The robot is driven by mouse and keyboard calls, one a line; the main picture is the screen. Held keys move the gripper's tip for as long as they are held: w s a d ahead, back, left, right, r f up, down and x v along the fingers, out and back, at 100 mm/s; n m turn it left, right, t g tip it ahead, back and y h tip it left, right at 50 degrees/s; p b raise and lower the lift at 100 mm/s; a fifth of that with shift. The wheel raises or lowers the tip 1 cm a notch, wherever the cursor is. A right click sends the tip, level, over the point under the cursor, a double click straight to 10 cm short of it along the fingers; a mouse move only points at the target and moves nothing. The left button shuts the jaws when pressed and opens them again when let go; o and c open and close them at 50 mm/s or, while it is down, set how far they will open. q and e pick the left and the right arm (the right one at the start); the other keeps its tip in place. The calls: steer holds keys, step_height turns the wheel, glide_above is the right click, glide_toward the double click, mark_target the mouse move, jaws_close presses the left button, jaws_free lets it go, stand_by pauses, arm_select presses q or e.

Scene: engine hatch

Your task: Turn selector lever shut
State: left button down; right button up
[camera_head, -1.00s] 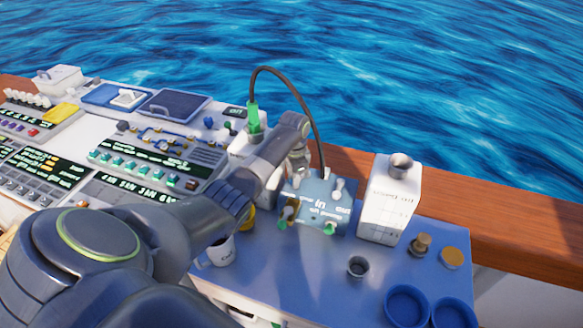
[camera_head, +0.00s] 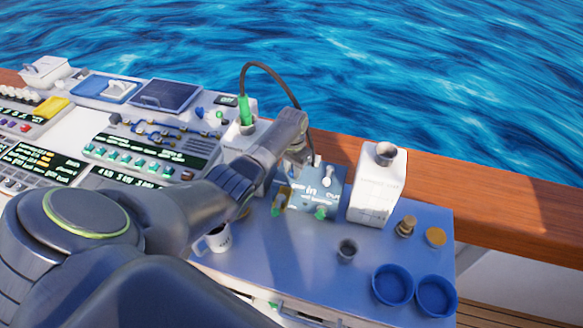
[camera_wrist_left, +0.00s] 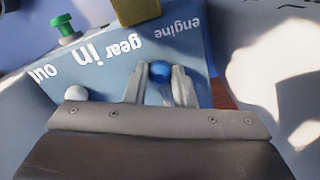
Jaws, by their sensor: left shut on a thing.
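A blue control box (camera_head: 303,207) stands at the back of the blue table and carries small levers. My left gripper (camera_head: 297,158) reaches over its back left part; its fingertips are hard to see in the head view. In the left wrist view, my left gripper (camera_wrist_left: 162,75) is shut on a lever with a blue ball knob (camera_wrist_left: 159,71), with one finger on each side. A lever with a white knob (camera_wrist_left: 76,93) stands apart from the fingers; it also shows in the head view (camera_head: 328,171). My right gripper is not in view.
A white canister (camera_head: 375,190) stands right of the box. A green plug (camera_head: 245,110) with a black cable is behind my arm. A mug (camera_head: 219,239), a small dark cup (camera_head: 347,250) and blue round dishes (camera_head: 393,284) are on the table (camera_head: 290,260).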

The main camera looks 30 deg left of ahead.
arm_select(q)
steer(key=c, duration=1.2)
jaws_free()
steer(key=shift+w, duration=0.1)
steer(key=shift+r, duration=0.6)
step_height(320, 180, up, 12)
steer(key=b, duration=0.2)
step_height(320, 180, up, 4)
steer(key=p, duration=0.2)
glide_above(292, 171)
steer(key=shift+w+r, duration=0.1)
steer(key=shift+r, duration=0.05)
